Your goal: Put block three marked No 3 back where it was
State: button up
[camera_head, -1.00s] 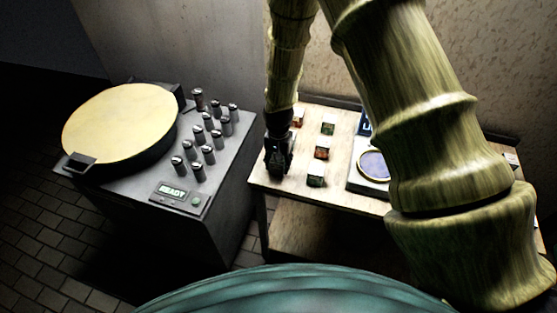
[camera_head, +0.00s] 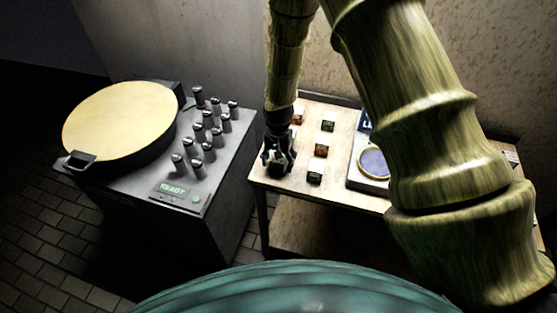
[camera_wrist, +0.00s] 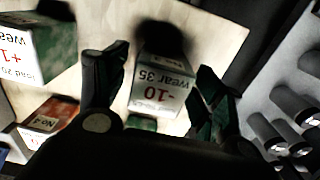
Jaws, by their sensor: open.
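My gripper (camera_head: 278,158) hangs over the left end of the wooden table (camera_head: 285,192). In the wrist view its fingers (camera_wrist: 161,66) stand apart, one on each side of a block (camera_wrist: 160,90). That block's white face reads "-10" and "wear 35", upside down. Whether the fingers touch it I cannot tell. I cannot read "No 3" on any block. Other small blocks stand on the table: a green one (camera_head: 328,125), a reddish one (camera_head: 321,150) and a dark green one (camera_head: 314,177). Another reddish block (camera_head: 298,117) is partly hidden by my arm.
Left of the table is a grey machine (camera_head: 225,150) with a round yellow plate (camera_head: 120,122), several upright metal cylinders (camera_head: 217,137) and a "READY" display (camera_head: 173,190). A round dial device (camera_head: 372,163) stands right of the blocks.

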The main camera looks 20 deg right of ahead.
notch_tip(320, 180, up, 12)
jog(key=b, duration=0.4)
dwell(0.5)
dwell(0.4)
